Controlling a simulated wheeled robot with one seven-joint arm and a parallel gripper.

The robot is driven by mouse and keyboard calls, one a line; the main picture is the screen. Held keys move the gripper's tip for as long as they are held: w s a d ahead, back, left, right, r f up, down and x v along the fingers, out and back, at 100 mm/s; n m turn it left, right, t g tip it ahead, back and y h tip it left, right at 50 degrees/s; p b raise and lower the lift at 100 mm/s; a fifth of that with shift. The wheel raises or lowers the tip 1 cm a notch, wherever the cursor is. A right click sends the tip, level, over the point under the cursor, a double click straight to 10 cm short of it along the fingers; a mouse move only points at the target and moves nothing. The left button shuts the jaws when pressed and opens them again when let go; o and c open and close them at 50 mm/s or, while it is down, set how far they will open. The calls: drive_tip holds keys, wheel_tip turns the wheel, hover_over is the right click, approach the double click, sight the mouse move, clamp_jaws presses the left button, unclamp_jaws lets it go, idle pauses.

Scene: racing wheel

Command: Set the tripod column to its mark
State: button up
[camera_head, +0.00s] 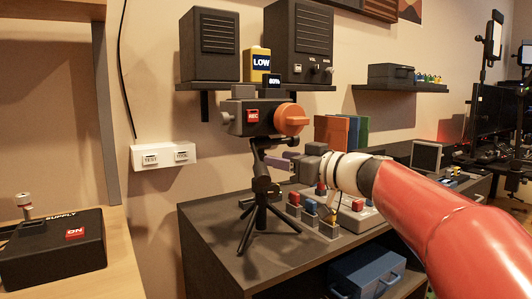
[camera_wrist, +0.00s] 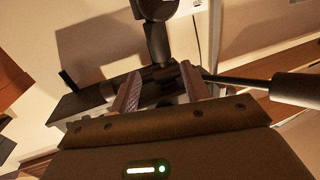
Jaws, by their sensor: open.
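The black tripod (camera_head: 259,205) stands with legs spread on the dark bench top, carrying a camera (camera_head: 248,118) with a red REC label and orange lens. Its column (camera_head: 258,158) runs up from the legs to the camera mount. My gripper (camera_head: 279,162) is open, close to the right of the column, at about its height. In the wrist view, the column (camera_wrist: 157,42) shows beyond and between the two open fingers of my gripper (camera_wrist: 160,82). I cannot tell whether either finger touches it. I cannot make out a mark on the column.
A shelf (camera_head: 220,86) with speakers (camera_head: 211,45) and a yellow LOW box (camera_head: 257,62) hangs above the camera. Small coloured-top blocks (camera_head: 311,211) stand right of the tripod, below my gripper. A black SUPPLY box (camera_head: 54,256) lies on the left wooden table.

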sight(261, 154)
drive_tip(key=p+x, duration=0.2)
drive_tip(key=x, duration=0.5)
drive_tip(key=shift+s+a, duration=0.1)
drive_tip(key=shift+c, duration=0.5)
clamp_jaws()
